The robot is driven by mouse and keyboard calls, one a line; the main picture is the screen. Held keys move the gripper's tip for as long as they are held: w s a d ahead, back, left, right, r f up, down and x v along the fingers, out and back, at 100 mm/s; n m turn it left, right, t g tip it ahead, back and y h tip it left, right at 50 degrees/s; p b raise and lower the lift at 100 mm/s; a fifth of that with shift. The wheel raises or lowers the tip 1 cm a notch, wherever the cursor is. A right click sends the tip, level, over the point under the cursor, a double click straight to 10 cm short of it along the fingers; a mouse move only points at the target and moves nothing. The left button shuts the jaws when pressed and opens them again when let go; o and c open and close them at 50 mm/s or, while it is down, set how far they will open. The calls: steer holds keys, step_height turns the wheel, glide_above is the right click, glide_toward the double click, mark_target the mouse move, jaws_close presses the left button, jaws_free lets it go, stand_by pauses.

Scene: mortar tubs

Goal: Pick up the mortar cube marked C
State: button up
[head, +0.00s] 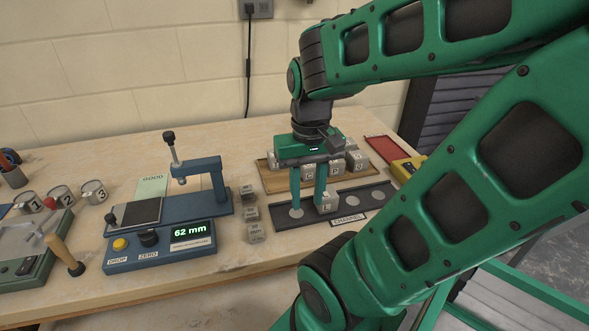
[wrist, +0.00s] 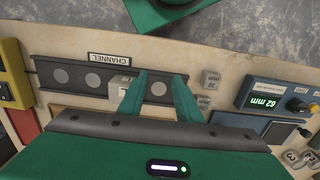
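My gripper (head: 308,198) is open, pointing down over the dark channel strip (head: 283,222), with nothing seen between its fingers. In the wrist view its fingertips (wrist: 160,78) stand either side of a bare round spot on the strip. A grey mortar cube (head: 327,203) sits on the strip just right of the right-hand finger; it also shows beside the left finger in the wrist view (wrist: 119,87). Its letter is too small to read surely. Several more lettered grey cubes (head: 337,167) stand on a wooden board behind the gripper, partly hidden.
Small grey blocks (head: 256,233) stand in a row left of the strip. A blue gauge (head: 160,248) reading 62 mm is farther left, beside numbered tins (head: 94,192). A red tray (head: 381,149) and a yellow box (head: 408,170) are at the right.

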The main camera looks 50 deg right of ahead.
steer(key=shift+s+d, duration=0.1)
steer(key=shift+d, duration=0.05)
steer(key=o, duration=0.7)
steer(key=shift+s+r, duration=0.25)
steer(key=shift+s, duration=0.15)
steer(key=shift+o, duration=0.3)
steer(key=shift+s+d+r+m, duration=0.1)
steer(key=shift+d+r+m, duration=0.15)
steer(key=shift+m, duration=0.15)
step_height(320, 180, up, 3)
steer(key=m, duration=1.7)
glide_above(309, 170)
steer(key=w+d, duration=0.2)
steer(key=shift+s+f, duration=0.15)
steer(key=shift+f, duration=2.55)
steer(key=shift+s+f, duration=0.1)
steer(key=shift+f, duration=2.6)
